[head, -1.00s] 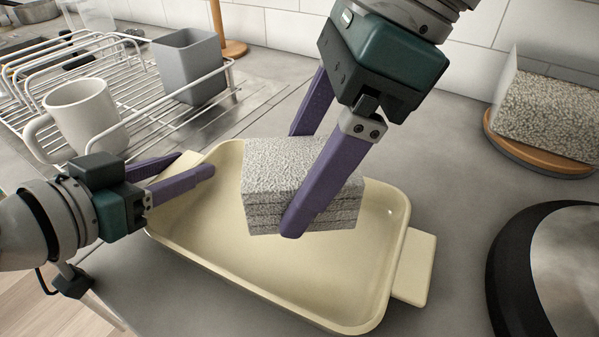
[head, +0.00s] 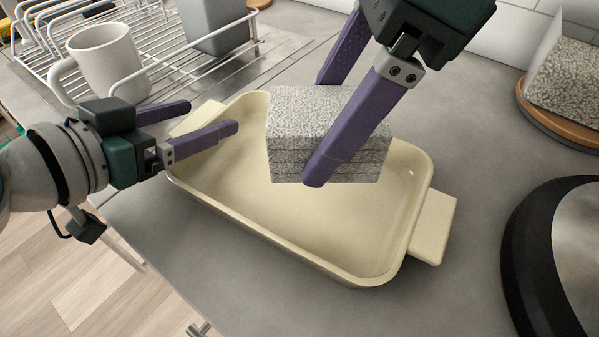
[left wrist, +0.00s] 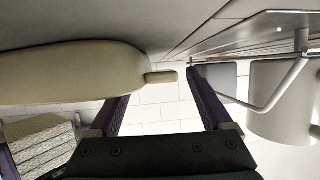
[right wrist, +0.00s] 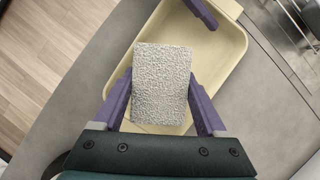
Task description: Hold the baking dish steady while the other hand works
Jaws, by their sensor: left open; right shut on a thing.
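The cream baking dish (head: 290,232) sits on the counter, with a tab handle at its left end and one at its right (head: 435,228). My left gripper (head: 214,116) is open at the left end. One finger is over the dish's left end and the other is beyond it, across the left handle. The left handle (left wrist: 160,77) shows between the fingers in the left wrist view; I cannot tell whether they touch it. My right gripper (head: 320,135) is shut on a speckled grey layered block (head: 330,115), held over the dish. The block (right wrist: 162,85) hides part of the dish.
A wire rack (head: 165,75) with a white mug (head: 110,62) and a grey container (head: 213,28) stands at the back left. A speckled block (head: 565,75) on a round wooden board is at the back right. A dark-rimmed round object (head: 530,250) is at the right.

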